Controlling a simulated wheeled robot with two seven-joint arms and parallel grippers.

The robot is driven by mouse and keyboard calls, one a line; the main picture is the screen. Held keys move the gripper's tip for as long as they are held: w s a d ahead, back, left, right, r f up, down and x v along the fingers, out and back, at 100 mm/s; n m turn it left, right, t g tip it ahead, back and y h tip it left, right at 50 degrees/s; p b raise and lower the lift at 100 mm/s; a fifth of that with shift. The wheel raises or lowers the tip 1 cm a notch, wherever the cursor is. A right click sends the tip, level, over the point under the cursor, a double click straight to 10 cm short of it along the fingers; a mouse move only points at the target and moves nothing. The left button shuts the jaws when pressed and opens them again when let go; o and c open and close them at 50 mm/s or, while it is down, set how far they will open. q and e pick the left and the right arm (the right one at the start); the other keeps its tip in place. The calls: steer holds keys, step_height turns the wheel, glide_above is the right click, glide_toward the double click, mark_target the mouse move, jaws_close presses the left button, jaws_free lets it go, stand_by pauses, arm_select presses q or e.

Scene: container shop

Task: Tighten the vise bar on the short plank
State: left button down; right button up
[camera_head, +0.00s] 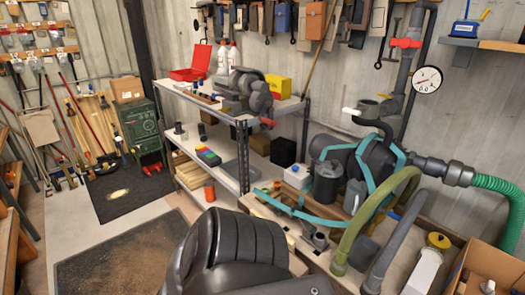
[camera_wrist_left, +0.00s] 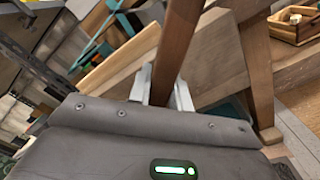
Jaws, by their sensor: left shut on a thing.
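In the left wrist view a dark brown wooden bar (camera_wrist_left: 176,42) stands between the two silver fingers of my left gripper (camera_wrist_left: 162,88), which are shut on it. I cannot tell for certain whether it is the vise bar. A pale plank (camera_wrist_left: 118,62) lies slantwise behind the fingers, and a wider brown upright (camera_wrist_left: 256,65) stands to their right. In the head view my large dark arm link fills the bottom middle and hides the left gripper and what it holds. My right gripper is in neither view.
In the head view, a teal frame (camera_head: 314,214) and a crowded bench (camera_head: 345,269) lie right of my arm. A grey metal shelf (camera_head: 212,103) stands behind, and a cardboard box (camera_head: 490,262) sits bottom right. Dark mats (camera_head: 110,260) cover the open floor at left.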

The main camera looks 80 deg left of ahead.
arm_select(q)
steer(key=shift+s+d+f, duration=0.25)
steer(key=shift+s+f, duration=0.05)
steer(key=shift+s, duration=0.05)
steer(key=c, duration=1.6)
jaws_free()
steer(key=shift+c, duration=0.2)
steer(key=shift+o, duration=1.3)
steer(key=shift+s+r, duration=0.1)
steer(key=shift+s, duration=0.1)
steer(key=shift+o, duration=0.5)
steer(key=shift+r, duration=0.1)
steer(key=shift+w, duration=0.2)
steer(key=shift+s, duration=0.15)
steer(key=b+v, duration=0.1)
steer(key=v, duration=0.9)
steer(key=shift+s+d+b, duration=0.15)
steer(key=shift+s+b, duration=0.05)
steer(key=shift+b, duration=0.15)
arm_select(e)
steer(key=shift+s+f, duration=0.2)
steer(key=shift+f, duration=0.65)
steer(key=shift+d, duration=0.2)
